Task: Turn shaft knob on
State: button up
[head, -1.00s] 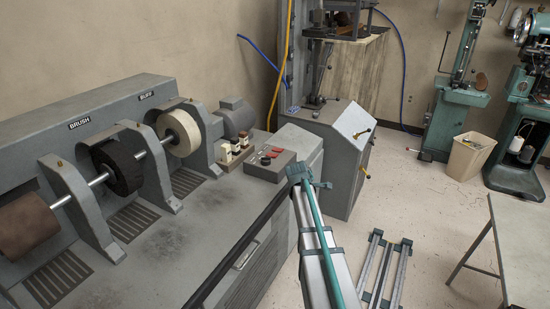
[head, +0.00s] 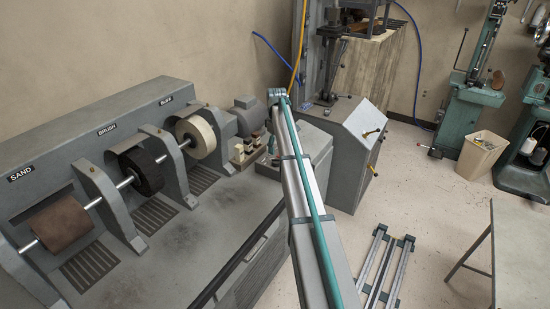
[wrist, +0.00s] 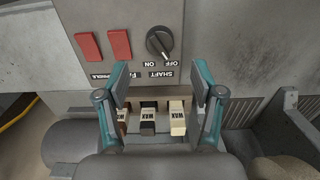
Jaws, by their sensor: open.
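The shaft knob (wrist: 160,42) is a round black knob on a grey control panel (wrist: 80,14), upper middle in the wrist view. Its white pointer line slants down toward the "OFF" label, with "ON" just left of it. The lettering appears upside down. My gripper (wrist: 160,82) is open and empty, its two fingers below the knob in the picture and apart from it. In the head view my arm covers much of the panel area, and I cannot make out the knob there.
Two red switches (wrist: 104,45) sit left of the knob. Several wax blocks (wrist: 177,117) stand between and below my fingers in the wrist view. The head view shows the sanding roller (head: 60,225), black brush (head: 141,170) and buff wheel (head: 195,136) on the bench.

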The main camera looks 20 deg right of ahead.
aim_at(276, 162)
jog(key=shift+f+p, duration=0.85)
jog(key=shift+f, duration=2.75)
